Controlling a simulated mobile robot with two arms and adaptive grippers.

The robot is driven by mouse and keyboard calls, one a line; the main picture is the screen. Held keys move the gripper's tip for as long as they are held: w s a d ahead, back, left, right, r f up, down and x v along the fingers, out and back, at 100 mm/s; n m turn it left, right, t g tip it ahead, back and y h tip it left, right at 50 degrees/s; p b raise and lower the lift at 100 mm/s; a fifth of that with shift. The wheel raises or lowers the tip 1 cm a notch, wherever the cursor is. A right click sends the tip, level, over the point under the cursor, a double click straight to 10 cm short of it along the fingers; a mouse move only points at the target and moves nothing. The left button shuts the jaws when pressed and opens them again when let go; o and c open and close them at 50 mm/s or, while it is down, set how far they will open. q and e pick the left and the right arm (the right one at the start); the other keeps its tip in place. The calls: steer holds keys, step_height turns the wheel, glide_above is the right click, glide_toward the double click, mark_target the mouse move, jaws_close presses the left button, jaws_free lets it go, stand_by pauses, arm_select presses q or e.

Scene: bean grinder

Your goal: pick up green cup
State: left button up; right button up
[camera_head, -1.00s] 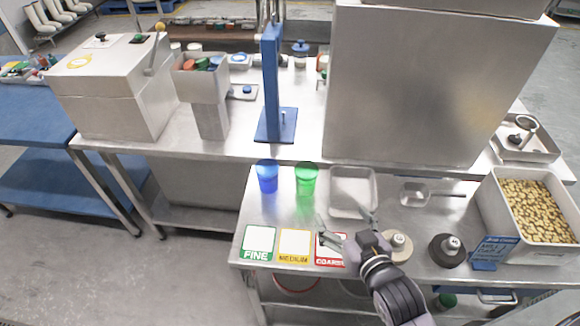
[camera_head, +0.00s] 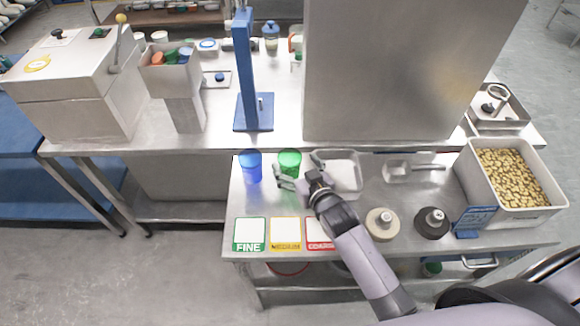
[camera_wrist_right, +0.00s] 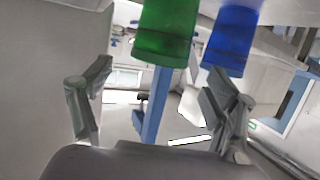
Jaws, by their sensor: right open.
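The green cup (camera_head: 289,162) stands on the near steel table beside the blue cup (camera_head: 251,166), which is to its left. My right gripper (camera_head: 297,174) is open and close to the green cup, at its near right side. In the right wrist view the green cup (camera_wrist_right: 167,32) shows at the top, just beyond the open fingers of my right gripper (camera_wrist_right: 160,95), with the blue cup (camera_wrist_right: 233,38) to its right. I cannot tell whether a finger touches the green cup. My left gripper is not in view.
A steel tray (camera_head: 345,180) sits right behind my right gripper. Cards marked fine (camera_head: 249,234), medium (camera_head: 286,233) and coarse lie at the table's front. A scoop (camera_head: 398,171) and a bin of beans (camera_head: 514,178) are to the right. A blue post stand (camera_head: 247,85) is behind.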

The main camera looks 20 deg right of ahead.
mark_target(286, 152)
steer(key=x, duration=0.2)
steer(key=p+x, duration=0.1)
steer(key=x, duration=0.2)
steer(key=shift+f, duration=0.25)
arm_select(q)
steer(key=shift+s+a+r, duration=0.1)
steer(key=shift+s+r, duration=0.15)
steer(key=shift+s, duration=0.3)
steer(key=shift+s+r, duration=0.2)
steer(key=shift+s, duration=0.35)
arm_select(e)
steer(key=shift+c, duration=0.5)
steer(key=shift+d, duration=0.1)
steer(key=c, duration=0.5)
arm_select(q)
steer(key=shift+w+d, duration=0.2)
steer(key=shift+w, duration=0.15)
arm_select(e)
steer(key=c, duration=0.6)
steer(key=shift+r, duration=0.15)
steer(key=shift+c, duration=0.2)
